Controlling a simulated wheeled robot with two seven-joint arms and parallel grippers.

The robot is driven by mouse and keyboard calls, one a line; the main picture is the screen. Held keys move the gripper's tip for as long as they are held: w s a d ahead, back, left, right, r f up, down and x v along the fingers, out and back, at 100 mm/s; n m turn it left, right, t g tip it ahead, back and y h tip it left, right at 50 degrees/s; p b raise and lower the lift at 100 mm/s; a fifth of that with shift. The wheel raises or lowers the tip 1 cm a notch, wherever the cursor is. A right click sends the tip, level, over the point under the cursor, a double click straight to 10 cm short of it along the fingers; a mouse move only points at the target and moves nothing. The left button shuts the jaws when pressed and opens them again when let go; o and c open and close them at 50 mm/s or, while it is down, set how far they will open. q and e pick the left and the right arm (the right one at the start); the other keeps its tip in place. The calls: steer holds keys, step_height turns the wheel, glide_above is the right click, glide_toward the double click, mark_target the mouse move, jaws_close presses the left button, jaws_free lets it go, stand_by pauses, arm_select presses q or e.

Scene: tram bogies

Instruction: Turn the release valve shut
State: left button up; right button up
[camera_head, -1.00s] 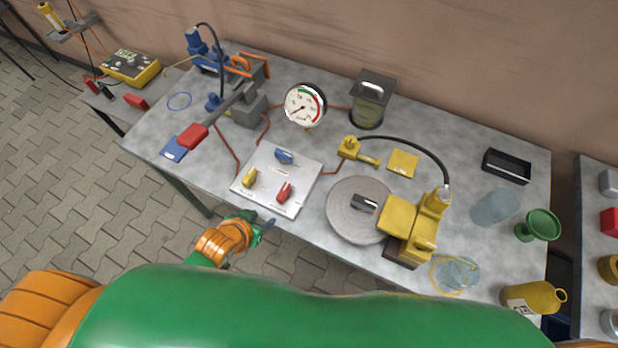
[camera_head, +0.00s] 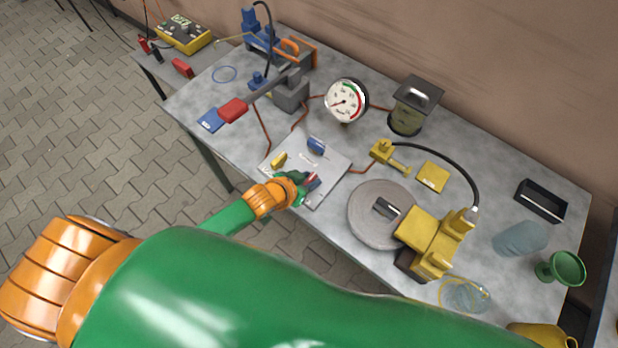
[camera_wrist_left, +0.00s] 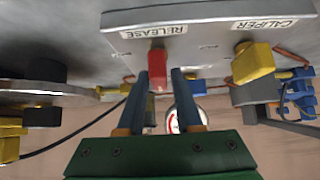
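The release valve's red handle (camera_head: 313,181) is on the front right part of a pale valve panel (camera_head: 335,164). In the left wrist view the red handle (camera_wrist_left: 157,66) shows near the upside-down RELEASE label on the panel (camera_wrist_left: 220,37). My left gripper (camera_head: 305,184) is at the panel's front edge, over the red handle and partly hiding it. In the left wrist view my gripper (camera_wrist_left: 159,75) is open, with one blue-grey finger on each side of the handle. I cannot tell whether the fingers touch it. My right gripper is in neither view.
A yellow handle (camera_head: 279,160) and a blue handle (camera_head: 316,145) share the panel. A pressure gauge (camera_head: 346,101) stands behind. A grey disc (camera_head: 376,213) and a yellow pump-like unit (camera_head: 432,240) stand to the right. A grey block with a red-gripped lever (camera_head: 232,110) is at left.

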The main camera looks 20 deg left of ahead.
arm_select(q)
jaws_close()
steer(key=shift+w+a+f+m+g+h+b, duration=0.1)
steer(key=shift+m+g+h+b, duration=0.2)
steer(key=shift+m+h+b, duration=0.65)
steer(key=m+g+h+b, duration=0.1)
steer(key=m+g+b, duration=0.1)
steer(key=b, duration=0.3)
steer(key=m+g+h+b, duration=0.1)
steer(key=m+g+b, duration=0.1)
steer(key=m+b, duration=0.2)
steer(key=m+g+h+b, duration=0.2)
steer(key=m+b, duration=0.2)
steer(key=b, duration=0.3)
steer(key=shift+f, duration=0.2)
steer(key=m+g+b, duration=0.2)
steer(key=m, duration=0.1)
steer(key=shift+r+m+g+b, duration=0.15)
steer(key=shift+m+g+b, duration=0.15)
steer(key=shift+g, duration=0.1)
steer(key=shift+m+g+b, duration=0.8)
steer(key=shift+m+g, duration=0.2)
steer(key=shift+m, duration=0.15)
steer(key=shift+y, duration=0.25)
steer(key=shift+o, duration=2.1)
jaws_free()
steer(key=shift+r, duration=0.1)
